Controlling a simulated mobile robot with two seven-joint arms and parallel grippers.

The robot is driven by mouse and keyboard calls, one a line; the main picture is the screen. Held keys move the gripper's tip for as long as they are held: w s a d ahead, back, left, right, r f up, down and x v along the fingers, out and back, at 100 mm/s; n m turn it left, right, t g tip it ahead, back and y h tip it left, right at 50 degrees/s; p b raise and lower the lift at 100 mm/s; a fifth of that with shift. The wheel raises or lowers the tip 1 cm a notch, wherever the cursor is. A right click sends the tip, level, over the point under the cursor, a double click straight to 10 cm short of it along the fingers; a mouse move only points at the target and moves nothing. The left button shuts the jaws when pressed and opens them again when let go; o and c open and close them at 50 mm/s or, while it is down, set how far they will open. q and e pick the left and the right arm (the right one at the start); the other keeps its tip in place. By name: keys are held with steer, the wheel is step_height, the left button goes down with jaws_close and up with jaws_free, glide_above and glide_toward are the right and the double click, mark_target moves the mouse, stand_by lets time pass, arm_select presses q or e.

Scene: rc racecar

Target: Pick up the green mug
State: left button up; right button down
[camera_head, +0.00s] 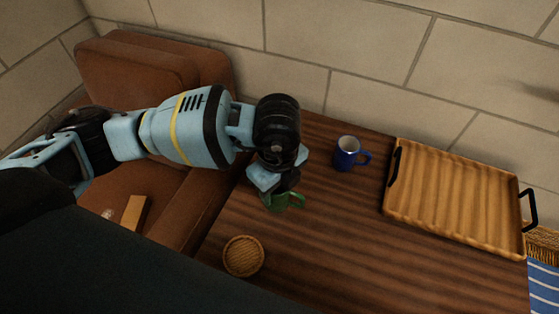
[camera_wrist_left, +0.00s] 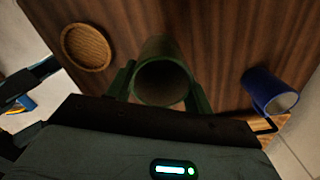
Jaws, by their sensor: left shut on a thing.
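The green mug (camera_head: 281,203) is at the left part of the wooden table, under my left gripper (camera_head: 277,188). In the left wrist view the mug (camera_wrist_left: 163,72) sits between the two fingers of my left gripper (camera_wrist_left: 160,95), with its open top facing the camera. The left gripper is shut on the mug. Its handle shows on the right side in the head view. I cannot tell whether the mug touches the table. My right gripper is not in view.
A blue mug (camera_head: 346,155) stands to the right of the green mug. A wooden tray (camera_head: 455,194) with black handles lies at the table's right. A round woven coaster (camera_head: 243,256) lies near the front left. A brown leather sofa (camera_head: 139,62) is behind my left arm.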

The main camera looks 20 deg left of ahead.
arm_select(q)
steer(key=s, duration=0.2)
steer(key=s+d, duration=0.2)
steer(key=s, duration=0.1)
steer(key=shift+s+r, duration=0.3)
steer(key=shift+a, duration=0.1)
